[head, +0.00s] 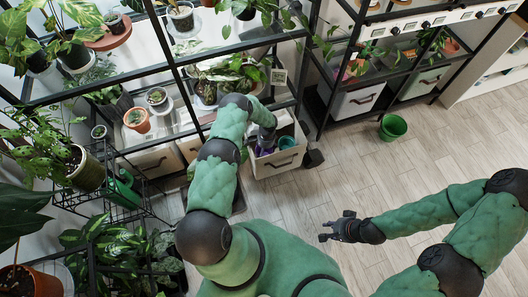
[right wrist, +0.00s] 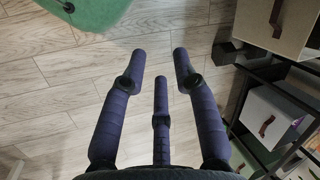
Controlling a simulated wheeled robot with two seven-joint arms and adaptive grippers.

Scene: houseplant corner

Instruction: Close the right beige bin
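The right beige bin (head: 275,168) stands pulled out from under the left shelf, its top open and round teal-green pots showing inside. In the right wrist view its front with a dark handle (right wrist: 289,22) shows at the top right. My left gripper (head: 264,150) is at the bin's left part, its purple fingers at or inside the opening. The arm hides much of it, so I cannot tell if it is open or touching. My right gripper (head: 333,228) is over bare floor, in front of and apart from the bin. In the right wrist view its three fingers (right wrist: 155,68) are spread and empty.
Other beige bins (head: 154,162) sit under the left shelf. Pale bins (head: 354,101) stand on the right shelf's lower level. A green pot (head: 393,127) stands on the floor. A black block (head: 313,157) is beside the open bin. Wooden floor (head: 335,185) before the bin is clear.

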